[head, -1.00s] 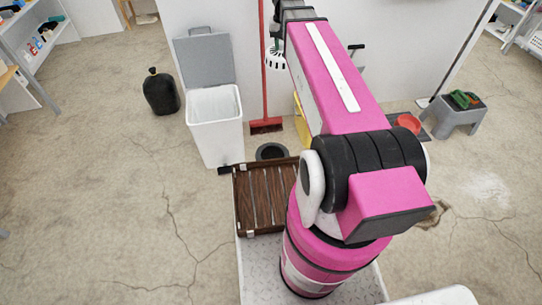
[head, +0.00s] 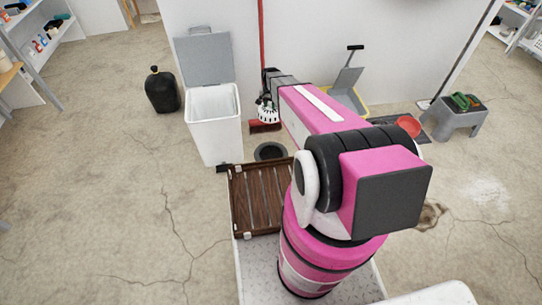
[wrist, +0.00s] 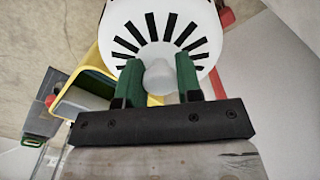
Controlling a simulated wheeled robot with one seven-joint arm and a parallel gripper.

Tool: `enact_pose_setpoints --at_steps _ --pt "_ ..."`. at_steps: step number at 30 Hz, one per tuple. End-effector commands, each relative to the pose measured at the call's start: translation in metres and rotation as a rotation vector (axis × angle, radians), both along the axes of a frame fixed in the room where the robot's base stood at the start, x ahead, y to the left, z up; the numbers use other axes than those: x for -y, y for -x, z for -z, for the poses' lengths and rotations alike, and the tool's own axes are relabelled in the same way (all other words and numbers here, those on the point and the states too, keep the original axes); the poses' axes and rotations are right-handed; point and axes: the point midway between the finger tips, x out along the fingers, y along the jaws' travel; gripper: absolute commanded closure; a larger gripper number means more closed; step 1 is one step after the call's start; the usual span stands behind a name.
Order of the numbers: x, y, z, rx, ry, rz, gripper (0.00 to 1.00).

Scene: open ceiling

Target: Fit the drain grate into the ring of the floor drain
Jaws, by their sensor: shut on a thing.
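The drain grate (wrist: 161,32) is a round white disc with black radial slots and a pale central knob (wrist: 159,78). In the wrist view my gripper (wrist: 160,84) is shut on this knob, one green finger on each side. In the head view the grate (head: 267,113) hangs from my gripper in the air, in front of the red broom. The floor drain (head: 271,152) is a dark ring in the floor, below the grate in the picture. The grate is apart from the ring.
A white bin (head: 214,125) with its grey lid up stands left of the drain. A brown slatted crate (head: 262,200) is on the near side. A red broom (head: 262,127) leans at the wall.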

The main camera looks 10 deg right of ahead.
Motion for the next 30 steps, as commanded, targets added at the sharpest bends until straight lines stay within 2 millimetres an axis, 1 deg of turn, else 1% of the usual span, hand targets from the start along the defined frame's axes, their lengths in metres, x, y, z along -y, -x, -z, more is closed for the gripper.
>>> enact_pose_setpoints --at_steps 1,3,5,6,9,12,15,18,23,26,30 --pt "0.000 -0.002 0.026 -0.005 0.000 0.022 0.95" --pt "0.000 -0.001 0.058 -0.005 0.000 0.056 0.95" --pt "0.000 0.001 0.084 -0.005 0.000 0.085 0.95" --pt "0.000 0.004 0.102 -0.005 0.000 0.102 0.95" --pt "0.000 0.010 0.142 -0.004 0.001 0.147 0.95" --pt "0.000 0.016 0.174 -0.003 0.001 0.182 0.95" --pt "0.000 0.022 0.197 -0.002 0.000 0.208 0.95" --pt "0.000 0.026 0.210 -0.001 -0.001 0.222 0.95" --pt "0.000 0.027 0.225 -0.001 0.000 0.230 0.95" --pt "0.000 0.027 0.240 0.000 0.000 0.230 0.95" --pt "0.000 0.026 0.266 -0.001 0.000 0.229 0.95"
